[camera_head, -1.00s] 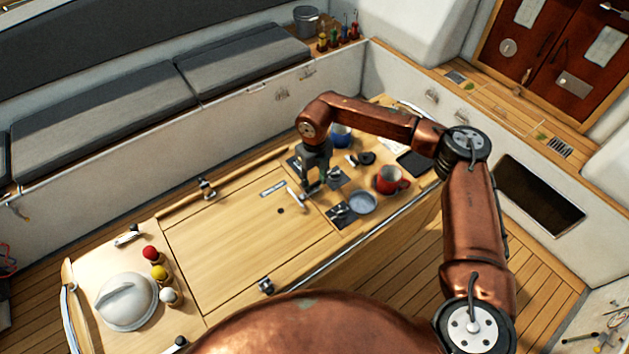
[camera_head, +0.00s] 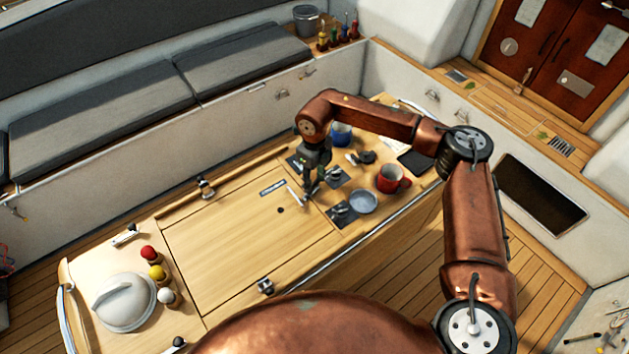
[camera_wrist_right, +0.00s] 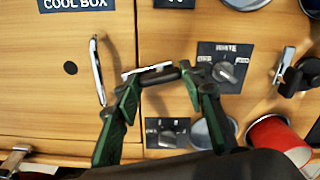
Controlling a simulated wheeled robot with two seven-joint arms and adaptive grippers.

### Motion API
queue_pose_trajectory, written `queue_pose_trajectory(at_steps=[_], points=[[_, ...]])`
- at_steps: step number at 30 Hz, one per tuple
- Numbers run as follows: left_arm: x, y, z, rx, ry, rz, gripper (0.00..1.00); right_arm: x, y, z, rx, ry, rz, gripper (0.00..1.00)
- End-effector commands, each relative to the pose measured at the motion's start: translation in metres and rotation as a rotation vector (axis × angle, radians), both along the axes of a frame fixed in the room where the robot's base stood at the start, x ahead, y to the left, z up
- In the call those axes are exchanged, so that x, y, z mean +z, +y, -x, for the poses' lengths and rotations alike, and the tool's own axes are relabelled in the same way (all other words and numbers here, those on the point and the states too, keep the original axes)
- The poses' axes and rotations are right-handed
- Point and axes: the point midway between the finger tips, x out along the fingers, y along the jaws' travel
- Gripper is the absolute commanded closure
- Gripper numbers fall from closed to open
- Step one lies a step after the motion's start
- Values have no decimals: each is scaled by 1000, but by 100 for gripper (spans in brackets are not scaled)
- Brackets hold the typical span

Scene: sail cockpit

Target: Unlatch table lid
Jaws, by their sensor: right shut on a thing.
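The wooden table lid (camera_head: 235,245) is a flat panel with a dark round hole and a "COOL BOX" label (camera_wrist_right: 76,4); it lies flush in the table. A thin silver lever (camera_head: 294,195) lies by its right edge and shows in the wrist view (camera_wrist_right: 97,70). My right gripper (camera_head: 309,190) is low over the table just right of the lid. In the wrist view its green fingers (camera_wrist_right: 160,78) are shut on a dark bar with a silver piece (camera_wrist_right: 146,69), seemingly the latch handle. The fingers partly hide how it joins the lever. My left gripper is out of view.
A red mug (camera_head: 392,179), a grey bowl (camera_head: 363,201) and a blue mug (camera_head: 341,134) stand near my right gripper. Black switch plates (camera_wrist_right: 222,67) lie close to the fingers. Metal clamps (camera_head: 265,286) sit along the table edges. The lid's top is clear.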

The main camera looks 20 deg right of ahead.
Motion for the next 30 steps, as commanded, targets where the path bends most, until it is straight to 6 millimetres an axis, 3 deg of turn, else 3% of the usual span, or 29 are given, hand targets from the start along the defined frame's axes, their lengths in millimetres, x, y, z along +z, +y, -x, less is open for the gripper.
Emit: queue_pose_trajectory(at_steps=[30], points=[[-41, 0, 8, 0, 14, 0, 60, 0, 0, -1, 958, -4, 0, 87]])
